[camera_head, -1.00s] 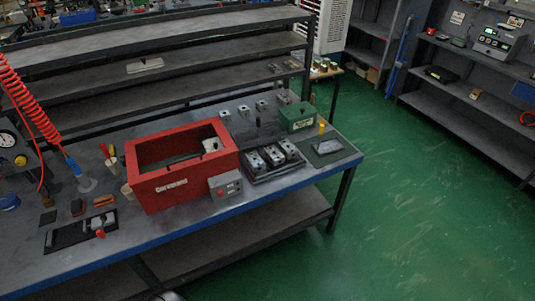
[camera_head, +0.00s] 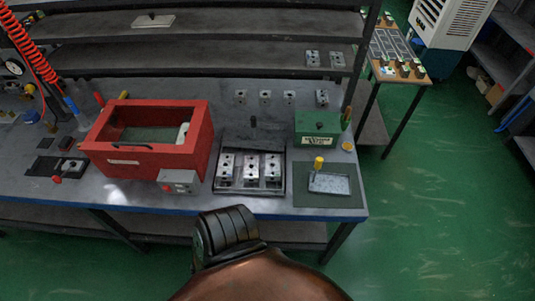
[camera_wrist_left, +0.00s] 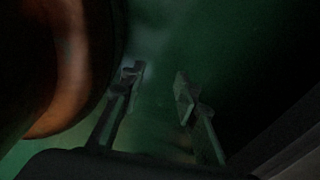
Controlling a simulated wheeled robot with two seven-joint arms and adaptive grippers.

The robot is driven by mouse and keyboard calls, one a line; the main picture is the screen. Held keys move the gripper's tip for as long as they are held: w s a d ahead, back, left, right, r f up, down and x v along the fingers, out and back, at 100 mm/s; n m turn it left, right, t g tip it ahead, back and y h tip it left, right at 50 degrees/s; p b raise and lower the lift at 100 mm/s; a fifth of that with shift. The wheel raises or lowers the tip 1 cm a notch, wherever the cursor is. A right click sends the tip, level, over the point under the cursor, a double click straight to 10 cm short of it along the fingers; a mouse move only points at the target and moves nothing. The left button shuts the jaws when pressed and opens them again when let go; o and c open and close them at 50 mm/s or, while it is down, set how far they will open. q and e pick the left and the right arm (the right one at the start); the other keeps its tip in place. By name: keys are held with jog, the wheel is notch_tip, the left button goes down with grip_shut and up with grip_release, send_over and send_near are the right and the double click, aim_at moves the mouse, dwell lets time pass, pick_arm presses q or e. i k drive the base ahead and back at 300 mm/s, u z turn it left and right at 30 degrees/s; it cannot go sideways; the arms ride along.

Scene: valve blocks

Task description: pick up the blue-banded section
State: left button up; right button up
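Several metal valve sections (camera_head: 250,168) stand in a row in a dark tray (camera_head: 220,190) on the bench. More small metal blocks (camera_head: 265,97) stand apart along the back of the bench, and two (camera_head: 312,58) sit on the shelf behind. I cannot make out a blue band on any of them. My left gripper (camera_wrist_left: 157,80) shows in the left wrist view with its two fingers apart and nothing between them. Only dark green floor is behind it. Neither gripper shows in the head view; a copper and black part of my own body fills its lower middle.
A red open box (camera_head: 155,160) stands left of the tray, with a grey button box (camera_head: 179,182) at its front. A green box (camera_head: 316,127) and a mat (camera_head: 345,199) with a metal plate lie right. A side table (camera_head: 398,45) with blocks stands back right.

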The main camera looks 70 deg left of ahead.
aim_at(226, 166)
jog(key=i, duration=1.35)
jog(key=u, duration=3.85)
